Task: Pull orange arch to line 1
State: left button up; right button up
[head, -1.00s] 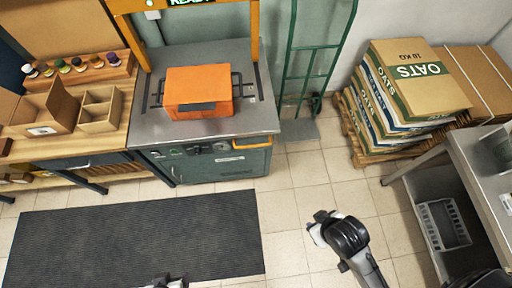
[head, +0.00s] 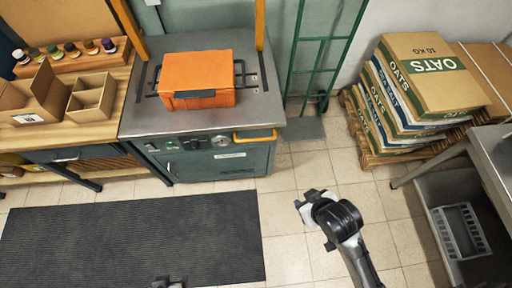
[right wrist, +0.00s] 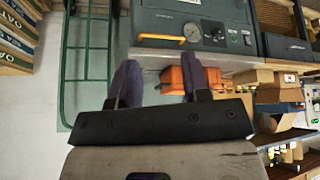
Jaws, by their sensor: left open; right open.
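The orange arch shows as two upright posts, the left one (head: 130,28) and the right one (head: 260,25), on the grey metal bench top (head: 190,121). Its upper part is cut off in the head view. Dark slots with small marks (head: 254,79) run beside the posts; I cannot read a line number. My right gripper (head: 306,206) is open and empty over the tiled floor, in front of and apart from the bench. Its spread fingers (right wrist: 163,82) show in the right wrist view. My left gripper (head: 168,283) barely shows at the bottom edge.
An orange box (head: 197,79) sits on the bench between the posts. A yellow-orange handle (head: 255,136) sticks out from the bench front. A green hand truck (head: 318,60) and stacked sacks (head: 428,75) stand to the right. Floor around the dark mat (head: 135,240) is clear.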

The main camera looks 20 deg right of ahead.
jog(key=w+a+f+t+b, duration=0.1)
jog(key=w+a+f+b, duration=0.2)
jog(key=w+f+b, duration=0.75)
jog(key=n+t+h+b, duration=0.4)
jog(key=n+t+b, duration=0.35)
jog(key=n, duration=0.55)
send_near(256, 139)
jog(key=shift+t, duration=0.35)
jog(key=x, duration=0.3)
jog(key=f+b+x, duration=0.1)
jog(key=x, duration=0.6)
jog(key=shift+f+b, duration=0.25)
jog(key=shift+b, duration=0.05)
grip_shut()
